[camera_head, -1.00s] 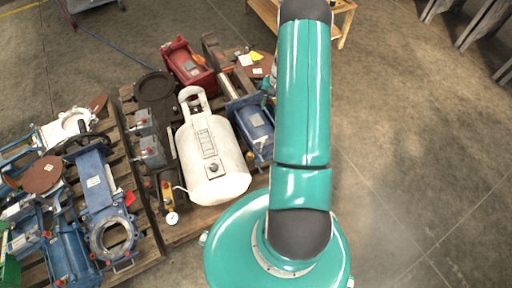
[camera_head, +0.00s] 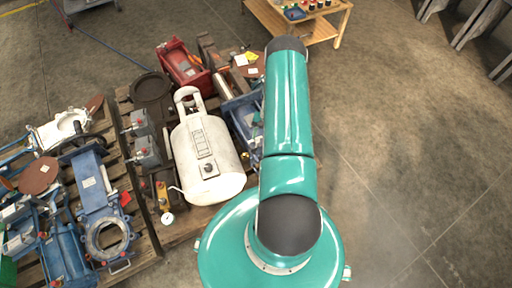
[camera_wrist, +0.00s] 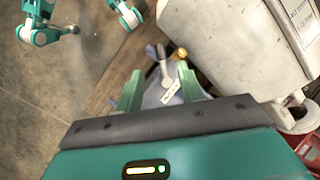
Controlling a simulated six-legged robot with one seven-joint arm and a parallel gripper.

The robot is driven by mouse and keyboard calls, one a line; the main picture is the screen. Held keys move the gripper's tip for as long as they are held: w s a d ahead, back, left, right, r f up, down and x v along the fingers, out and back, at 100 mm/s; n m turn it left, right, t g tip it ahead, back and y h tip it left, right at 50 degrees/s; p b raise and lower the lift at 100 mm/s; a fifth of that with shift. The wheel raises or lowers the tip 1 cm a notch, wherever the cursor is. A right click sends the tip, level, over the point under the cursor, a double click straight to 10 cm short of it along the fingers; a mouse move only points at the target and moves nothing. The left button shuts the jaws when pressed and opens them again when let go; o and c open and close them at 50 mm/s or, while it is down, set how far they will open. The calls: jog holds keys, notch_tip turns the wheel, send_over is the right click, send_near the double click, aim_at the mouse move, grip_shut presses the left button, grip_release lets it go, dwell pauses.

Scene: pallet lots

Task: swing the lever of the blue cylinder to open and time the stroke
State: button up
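The blue cylinder (camera_head: 240,115) lies on the pallet just right of the white tank, partly hidden by my arm in the head view. In the wrist view a pale blue body (camera_wrist: 155,97), apparently this cylinder, shows between my gripper's fingers. A grey lever (camera_wrist: 164,72) with a white tag stands up from it, beside a yellow-orange part. My gripper (camera_wrist: 160,82) is open, its two green fingers well apart on either side of the lever. I cannot tell whether a finger touches it. My gripper is hidden in the head view.
The large white tank (camera_head: 206,155) stands close beside the cylinder; it fills the upper right of the wrist view (camera_wrist: 240,45). A red housing (camera_head: 184,65) lies behind. Another pallet with blue valves (camera_head: 100,205) is at left. A wooden table (camera_head: 300,28) stands behind.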

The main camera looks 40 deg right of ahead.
aim_at(255, 150)
jog(key=x, duration=0.7)
jog(key=shift+f, duration=0.1)
grip_shut()
